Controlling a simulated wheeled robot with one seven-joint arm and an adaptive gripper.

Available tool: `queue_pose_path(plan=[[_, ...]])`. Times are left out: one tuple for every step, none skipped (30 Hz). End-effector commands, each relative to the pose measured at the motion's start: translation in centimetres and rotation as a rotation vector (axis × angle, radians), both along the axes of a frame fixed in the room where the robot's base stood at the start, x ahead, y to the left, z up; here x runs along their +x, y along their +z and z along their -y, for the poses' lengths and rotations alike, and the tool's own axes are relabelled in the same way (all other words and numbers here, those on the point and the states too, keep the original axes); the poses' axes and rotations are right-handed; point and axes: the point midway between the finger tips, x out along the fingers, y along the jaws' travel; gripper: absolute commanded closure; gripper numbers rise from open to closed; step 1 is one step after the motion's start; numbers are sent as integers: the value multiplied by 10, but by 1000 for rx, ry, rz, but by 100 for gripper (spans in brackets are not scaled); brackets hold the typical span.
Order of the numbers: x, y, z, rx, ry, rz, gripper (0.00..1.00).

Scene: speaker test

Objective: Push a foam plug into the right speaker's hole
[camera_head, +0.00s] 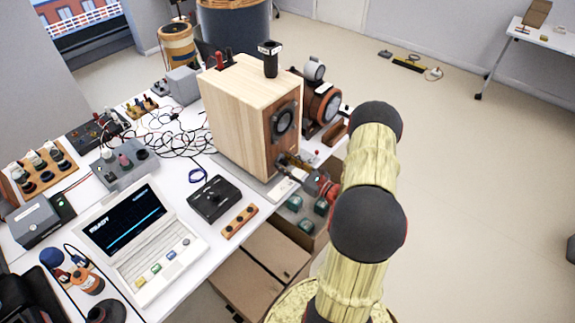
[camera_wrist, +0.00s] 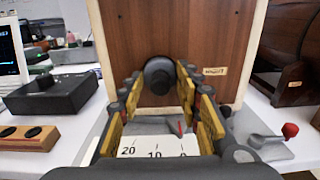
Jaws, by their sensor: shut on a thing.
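The right speaker (camera_head: 240,115) is a pale wooden box with a brown front, upright on the table. In the wrist view its brown front (camera_wrist: 205,35) fills the middle, with a "RIGHT" label (camera_wrist: 214,71). My gripper (camera_wrist: 160,80) is shut on a dark round foam plug (camera_wrist: 158,76), held between the yellow pads against or just before the speaker's front. The hole is hidden behind the plug, so I cannot tell how deep it sits. In the head view my gripper (camera_head: 284,160) is at the lower front of the speaker, below its round driver (camera_head: 284,121).
A white scale plate (camera_wrist: 150,146) lies below the gripper. A small lever with a red knob (camera_wrist: 290,130) is close on the right. A black box (camera_head: 211,198) and wooden strip (camera_head: 239,222) are to the left. A black cylinder (camera_head: 269,58) stands on the speaker.

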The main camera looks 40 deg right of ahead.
Motion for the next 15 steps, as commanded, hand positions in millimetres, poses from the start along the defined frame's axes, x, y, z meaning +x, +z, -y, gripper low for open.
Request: queue_pose_path(plan=[[0,0,0,0,0,0,96],[1,0,0,0,0,0,96],[0,0,0,0,0,0,96],[0,0,0,0,0,0,96],[0,0,0,0,0,0,96],[0,0,0,0,-1,0,96],[0,0,0,0,-1,0,96],[0,0,0,0,-1,0,65],[0,0,0,0,-1,0,62],[0,0,0,0,-1,0,61],[0,0,0,0,-1,0,59],[0,0,0,0,-1,0,57],[0,0,0,0,-1,0,55],[0,0,0,0,-1,0,53],[0,0,0,0,-1,0,51]])
